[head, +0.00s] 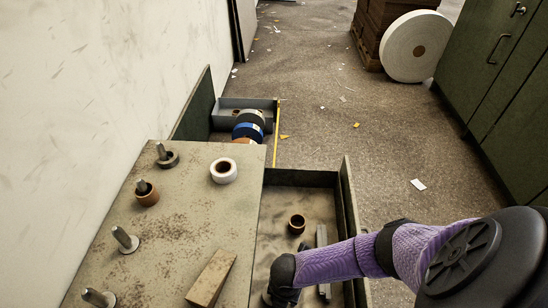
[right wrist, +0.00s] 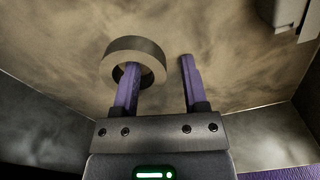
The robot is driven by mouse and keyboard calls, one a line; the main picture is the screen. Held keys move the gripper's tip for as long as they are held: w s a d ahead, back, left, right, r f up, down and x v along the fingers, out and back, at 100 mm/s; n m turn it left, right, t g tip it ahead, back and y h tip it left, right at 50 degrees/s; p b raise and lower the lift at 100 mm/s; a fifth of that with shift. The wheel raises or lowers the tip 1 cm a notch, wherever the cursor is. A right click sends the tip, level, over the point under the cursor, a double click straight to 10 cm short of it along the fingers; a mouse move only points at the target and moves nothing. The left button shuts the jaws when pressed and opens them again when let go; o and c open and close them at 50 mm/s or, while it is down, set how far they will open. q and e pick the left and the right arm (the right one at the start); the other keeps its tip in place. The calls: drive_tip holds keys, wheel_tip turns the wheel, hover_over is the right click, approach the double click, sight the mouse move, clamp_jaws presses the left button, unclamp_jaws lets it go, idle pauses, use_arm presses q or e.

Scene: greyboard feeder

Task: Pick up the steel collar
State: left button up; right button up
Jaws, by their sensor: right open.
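A plain grey-brown ring, which I take for the steel collar (right wrist: 117,51), lies on the drawer floor in the right wrist view. My right gripper (right wrist: 159,64) is open. Its left finger overlaps the ring's lower rim, with the tip showing against the hole; its right finger is outside, to the right of the ring. I cannot tell whether the finger is inside the bore or above it. In the head view my right gripper (head: 281,281) is low in the open drawer, its fingers mostly hidden. My left gripper is out of view.
The drawer (head: 347,210) also holds a brown ring (head: 297,226) and a grey bar (head: 322,240). The bench top (head: 187,225) beside it carries upright pegs, some with rings, a white roll (head: 223,172) and a wedge-like block (head: 211,278). Drawer walls surround my right gripper.

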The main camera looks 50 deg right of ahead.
clamp_jaws()
idle(1.3)
